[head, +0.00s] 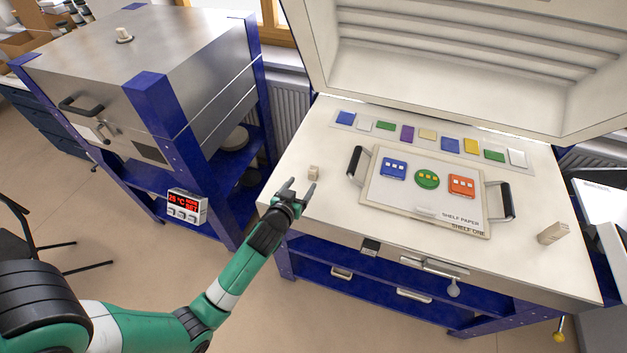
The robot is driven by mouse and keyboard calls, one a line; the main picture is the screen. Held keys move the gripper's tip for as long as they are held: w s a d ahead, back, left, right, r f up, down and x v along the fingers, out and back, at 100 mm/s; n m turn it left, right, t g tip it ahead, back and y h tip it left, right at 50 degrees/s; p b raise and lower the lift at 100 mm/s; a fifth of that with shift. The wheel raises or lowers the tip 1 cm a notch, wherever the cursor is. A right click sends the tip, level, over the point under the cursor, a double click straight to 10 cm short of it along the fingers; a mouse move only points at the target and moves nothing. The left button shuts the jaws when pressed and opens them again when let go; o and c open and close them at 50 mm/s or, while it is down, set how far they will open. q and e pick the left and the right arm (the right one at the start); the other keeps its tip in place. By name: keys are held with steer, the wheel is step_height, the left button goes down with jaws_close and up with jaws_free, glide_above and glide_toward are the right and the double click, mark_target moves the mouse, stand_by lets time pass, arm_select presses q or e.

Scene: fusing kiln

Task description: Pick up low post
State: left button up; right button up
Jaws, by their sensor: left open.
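The low post (313,172) is a small beige block standing on the pale kiln bed (335,125), near its left edge. My left gripper (296,188) is open and empty at the left front edge of the bed. Its fingertips point toward the post, which stands just beyond them and looks apart from them. A larger beige post (553,233) is at the right side of the bed. My right gripper is not in view.
A handled shelf (385,212) with white paper carries blue, green and orange glass pieces. A row of coloured glass samples (410,133) lies behind it. The raised lid (470,70) stands at the back. A closed kiln (150,50) is at left.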

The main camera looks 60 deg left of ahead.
mark_target(312, 171)
arm_select(q)
steer(key=b+x, duration=0.2)
steer(key=x, duration=0.3)
steer(key=shift+w+a+f, duration=0.15)
steer(key=shift+w+a, duration=0.05)
steer(key=shift+w, duration=0.1)
steer(key=shift+w+a, duration=0.15)
steer(key=shift+a, duration=0.05)
steer(key=shift+w+a+f+b, duration=0.1)
steer(key=shift+w+f+b, duration=0.1)
steer(key=shift+b, duration=0.1)
steer(key=b+x, duration=0.2)
steer(key=x, duration=0.2)
steer(key=shift+w+f, duration=0.1)
steer(key=shift+f, duration=0.05)
steer(key=shift+w+a, duration=0.2)
jaws_close()
